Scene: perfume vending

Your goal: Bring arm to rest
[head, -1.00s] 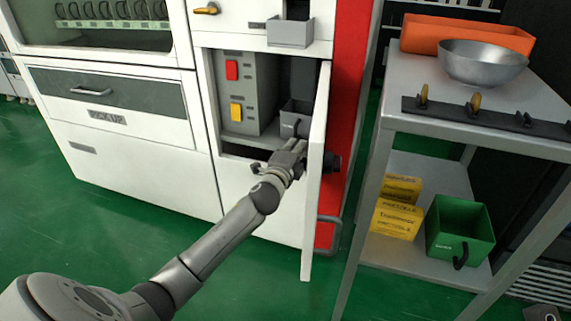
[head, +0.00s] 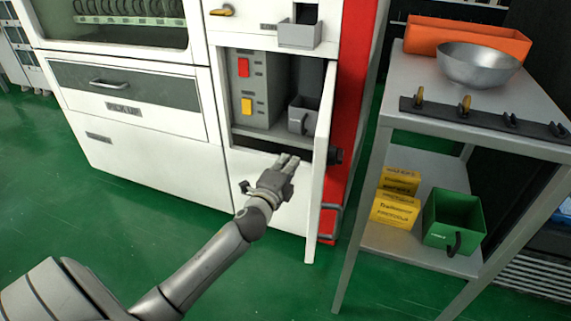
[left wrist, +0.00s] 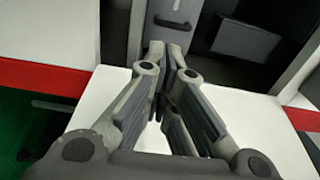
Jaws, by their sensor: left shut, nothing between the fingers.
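My left gripper (head: 288,162) is shut and empty in the head view. It is in front of the lower compartment of the white vending machine (head: 150,165), near the inner side of the open white door (head: 319,170). In the left wrist view the gripper (left wrist: 170,48) shows its fingers together at the tips, with a grey bin beyond them. My right gripper is in neither view.
The compartment holds a grey box with a red button (head: 243,67) and a yellow button (head: 247,105), and a small grey bin (head: 303,116). A metal shelf cart (head: 400,100) at right carries a steel bowl (head: 478,66), an orange tray (head: 465,38) and a green bin (head: 453,222).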

